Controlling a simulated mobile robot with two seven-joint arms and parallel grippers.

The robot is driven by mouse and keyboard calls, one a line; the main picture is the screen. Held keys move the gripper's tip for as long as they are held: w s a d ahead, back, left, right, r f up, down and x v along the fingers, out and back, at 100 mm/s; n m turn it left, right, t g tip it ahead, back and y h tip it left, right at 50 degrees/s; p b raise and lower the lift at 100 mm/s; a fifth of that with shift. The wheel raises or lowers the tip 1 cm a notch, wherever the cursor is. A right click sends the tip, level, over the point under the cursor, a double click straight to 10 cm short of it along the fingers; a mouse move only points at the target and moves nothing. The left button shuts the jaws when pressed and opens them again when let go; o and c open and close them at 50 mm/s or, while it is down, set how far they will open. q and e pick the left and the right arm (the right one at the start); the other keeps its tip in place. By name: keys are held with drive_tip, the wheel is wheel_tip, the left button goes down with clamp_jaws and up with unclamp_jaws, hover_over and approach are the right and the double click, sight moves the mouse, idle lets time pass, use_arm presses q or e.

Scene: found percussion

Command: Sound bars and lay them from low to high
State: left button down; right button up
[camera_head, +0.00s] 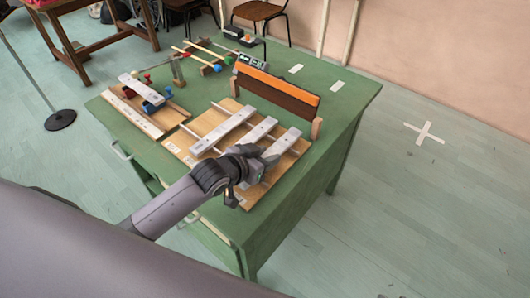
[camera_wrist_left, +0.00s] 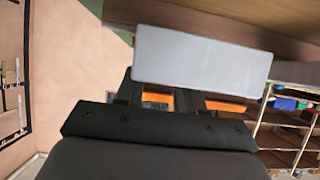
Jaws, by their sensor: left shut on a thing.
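My left gripper (camera_head: 262,162) is shut on a metal bar (camera_head: 285,142) at the right end of the wooden rack (camera_head: 210,122). In the left wrist view the held bar (camera_wrist_left: 200,58) is a pale, flat plate across the fingers (camera_wrist_left: 165,97). I cannot tell whether it touches the rack rails. A long bar (camera_head: 220,131) and a middle bar (camera_head: 262,129) lie side by side on the rails to its left. Another bar (camera_head: 141,88) lies on a stand with blue and red supports on the left board (camera_head: 132,112). My right gripper is not in view.
The green table (camera_head: 345,92) carries everything. An orange and brown panel (camera_head: 278,88) stands behind the rack. A small device with a display (camera_head: 252,62) is behind it. Mallets with blue (camera_head: 217,68) and green (camera_head: 228,60) heads lie at the back.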

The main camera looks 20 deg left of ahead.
use_arm(q)
drive_tip(key=shift+f, duration=0.35)
idle(0.4)
drive_tip(key=c, duration=0.6)
unclamp_jaws()
drive_tip(key=shift+v, duration=3.6)
drive_tip(key=shift+s, duration=0.1)
